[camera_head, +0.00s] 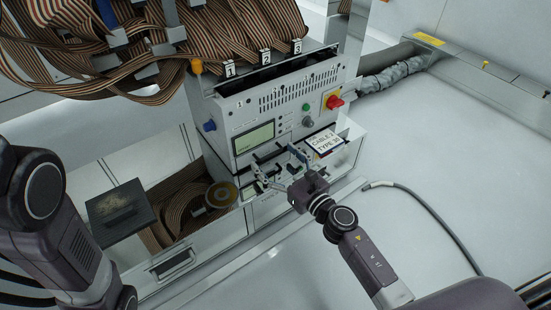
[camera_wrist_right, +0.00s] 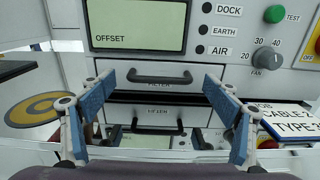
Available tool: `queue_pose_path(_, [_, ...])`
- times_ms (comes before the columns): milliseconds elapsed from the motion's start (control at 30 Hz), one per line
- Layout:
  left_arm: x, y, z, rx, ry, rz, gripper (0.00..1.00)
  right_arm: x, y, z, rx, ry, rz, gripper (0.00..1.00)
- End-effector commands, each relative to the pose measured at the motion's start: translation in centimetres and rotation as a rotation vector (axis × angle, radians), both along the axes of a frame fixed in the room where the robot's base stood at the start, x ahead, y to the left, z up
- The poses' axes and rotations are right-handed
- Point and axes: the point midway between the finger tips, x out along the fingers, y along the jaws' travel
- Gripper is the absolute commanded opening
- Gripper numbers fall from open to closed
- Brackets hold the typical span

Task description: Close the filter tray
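The white test handler (camera_head: 275,105) stands at the middle of the head view. In the right wrist view, a drawer front with a dark bar handle (camera_wrist_right: 160,77) sits under the screen. How far this filter tray stands out I cannot tell. My right gripper (camera_head: 275,160) is open and empty in front of these fronts. Its blue-padded fingers (camera_wrist_right: 160,98) stand wide apart on either side of the handles, and I see no contact. My left gripper is out of view; only my left arm shows.
A CABLE 2 TYPE 3 card (camera_head: 324,142) is right of my gripper. A grey cable (camera_head: 425,205) lies on the clear surface at right.

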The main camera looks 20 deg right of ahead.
Motion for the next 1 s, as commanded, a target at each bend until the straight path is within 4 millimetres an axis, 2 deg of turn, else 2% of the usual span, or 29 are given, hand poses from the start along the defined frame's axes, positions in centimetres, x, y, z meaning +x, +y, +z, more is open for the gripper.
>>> queue_pose_path(233, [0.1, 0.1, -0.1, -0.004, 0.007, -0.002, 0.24, -0.2, -0.1, 0.0, -0.001, 0.0, 0.0, 0.82])
queue_pose_path(367, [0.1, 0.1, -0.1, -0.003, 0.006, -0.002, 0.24, -1.1, -0.4, -0.1, 0.0, 0.001, 0.0, 0.82])
queue_pose_path(800, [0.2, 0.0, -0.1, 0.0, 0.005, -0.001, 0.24, -8.5, -3.1, -0.1, 0.0, 0.002, -0.001, 0.82])
queue_pose_path(1000, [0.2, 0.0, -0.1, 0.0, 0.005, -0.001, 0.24, -10.7, -3.8, -0.1, 0.001, 0.001, 0.0, 0.82])
